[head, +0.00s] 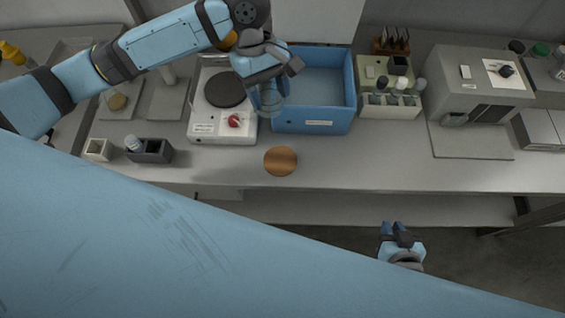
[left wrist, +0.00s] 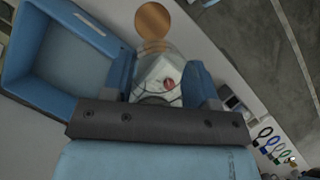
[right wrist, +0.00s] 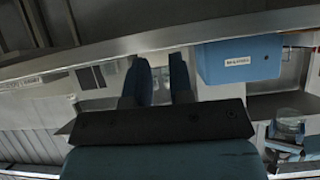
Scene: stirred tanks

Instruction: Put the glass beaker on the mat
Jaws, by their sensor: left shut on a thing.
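The glass beaker (head: 272,101) is clear and held in my left gripper (head: 268,90), above the front edge between the hotplate and the blue bin. In the left wrist view the see-through beaker (left wrist: 160,68) sits between the two blue fingers of my left gripper (left wrist: 163,80), which are shut on it. The mat is a round brown disc (head: 280,161) on the bench, in front of the beaker and bare. It also shows in the left wrist view (left wrist: 153,22), beyond the beaker. My right gripper (head: 392,230) is open and empty, in front of the bench.
A hotplate (head: 205,131) with a red knob stands left of the blue bin (head: 312,127). A rack with bottles (head: 388,110) and a grey machine (head: 480,75) stand to the right. A dark holder (head: 152,152) stands at left. The bench around the mat is clear.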

